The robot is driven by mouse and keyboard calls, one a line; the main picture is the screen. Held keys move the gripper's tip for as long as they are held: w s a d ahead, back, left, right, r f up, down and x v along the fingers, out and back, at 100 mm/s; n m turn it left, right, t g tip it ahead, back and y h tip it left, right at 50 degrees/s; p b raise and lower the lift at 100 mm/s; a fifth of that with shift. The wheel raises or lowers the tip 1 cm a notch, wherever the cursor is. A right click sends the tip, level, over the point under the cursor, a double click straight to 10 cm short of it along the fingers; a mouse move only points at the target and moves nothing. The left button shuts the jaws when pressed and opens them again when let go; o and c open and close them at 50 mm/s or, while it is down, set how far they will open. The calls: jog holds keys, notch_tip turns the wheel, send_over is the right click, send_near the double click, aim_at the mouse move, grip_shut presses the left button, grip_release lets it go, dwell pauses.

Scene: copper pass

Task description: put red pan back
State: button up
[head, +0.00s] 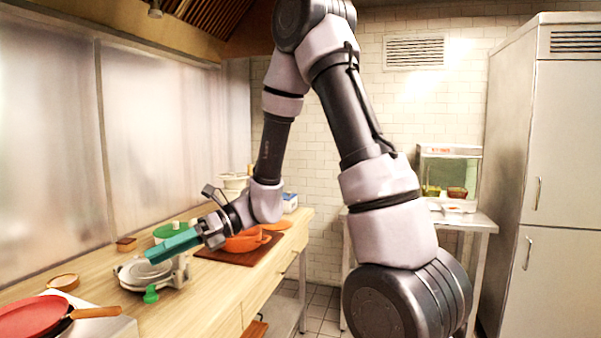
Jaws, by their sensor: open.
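A red pan (30,318) sits at the lower left corner, partly cut off by the frame edge. Its dark and wooden handle (95,312) points right, over a pale flat surface (108,330). My gripper (152,256), with teal fingers, reaches in from the right above the counter. It is open, seen from the side, and points left. It is apart from the pan, farther back along the counter, over or near a round grey metal device (133,274). No object shows between the fingers.
An orange pot (245,241) stands on a dark brown board (222,255) behind my gripper. A small green item (151,294), a wooden bowl (63,281) and a green round thing (170,230) are on the wooden counter (205,302). A tall cabinet (545,180) stands right.

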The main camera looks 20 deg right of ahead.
jog(key=s+d+r+n+t+h, duration=0.2)
jog(key=d+r+n+t+h, duration=0.1)
jog(key=d, duration=0.6)
jog(key=s+d+r+n+t+h, duration=0.2)
jog(key=d+r+n+t+h, duration=0.1)
jog(key=d+r+n+h, duration=0.2)
jog(key=s+d+r+n+t+h, duration=0.2)
jog(key=d+r+n+t+h, duration=0.2)
jog(key=d+r+n, duration=0.3)
jog(key=d+n, duration=0.4)
jog(key=d, duration=0.1)
jog(key=shift+s+d+r+n, duration=0.25)
jog(key=shift+s+d+n, duration=0.05)
jog(key=shift+d+n, duration=0.1)
